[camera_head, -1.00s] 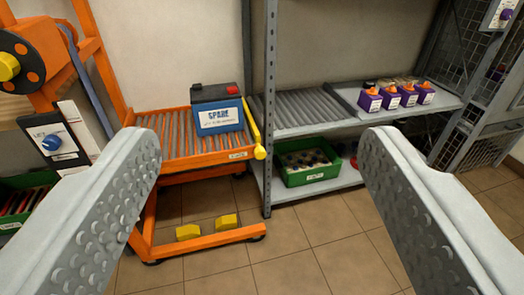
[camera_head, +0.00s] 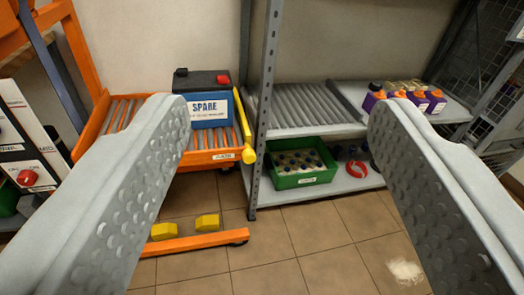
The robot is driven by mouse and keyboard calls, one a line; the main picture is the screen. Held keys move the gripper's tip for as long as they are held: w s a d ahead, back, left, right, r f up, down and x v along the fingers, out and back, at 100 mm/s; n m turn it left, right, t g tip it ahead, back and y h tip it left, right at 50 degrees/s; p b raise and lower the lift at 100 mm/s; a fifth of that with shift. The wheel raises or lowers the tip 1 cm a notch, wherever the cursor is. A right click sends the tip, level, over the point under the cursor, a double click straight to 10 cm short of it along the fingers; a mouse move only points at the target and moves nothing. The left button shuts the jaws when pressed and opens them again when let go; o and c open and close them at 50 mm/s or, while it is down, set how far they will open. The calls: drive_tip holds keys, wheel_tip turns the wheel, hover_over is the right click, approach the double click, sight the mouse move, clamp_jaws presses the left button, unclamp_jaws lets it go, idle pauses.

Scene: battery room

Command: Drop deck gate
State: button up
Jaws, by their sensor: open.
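The yellow deck gate (camera_head: 243,122) is a bar with a rounded knob at its near end. It runs along the right edge of the orange roller deck (camera_head: 197,159), between the deck and the grey rack. A blue spare battery (camera_head: 211,110) with a dark top and a red cap stands on the rollers, left of the gate. My gripper (camera_head: 278,110) is open and empty, its studded fingers wide apart at either side of the view. The gate shows between them, farther off and untouched. My left finger hides part of the deck.
The grey rack's post (camera_head: 262,110) stands just right of the gate. Below are a green crate (camera_head: 302,178) and a red ring (camera_head: 357,169). Yellow blocks (camera_head: 207,222) sit low on the orange frame.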

sight(250, 160)
drive_tip(key=w+d+f+n+y, duration=0.2)
drive_tip(key=w+f+n, duration=0.1)
drive_tip(key=w+f, duration=1.8)
drive_tip(key=w+d+f+n+y, duration=0.15)
drive_tip(key=w+f, duration=0.35)
drive_tip(key=f, duration=0.9)
drive_tip(key=w+f+m+y, duration=0.15)
drive_tip(key=w+f, duration=0.25)
drive_tip(key=f, duration=1)
drive_tip(key=shift+n, duration=0.5)
drive_tip(key=x, duration=1.7)
drive_tip(key=shift+w, duration=0.25)
drive_tip(key=shift+c, duration=0.4)
drive_tip(key=c, duration=0.9)
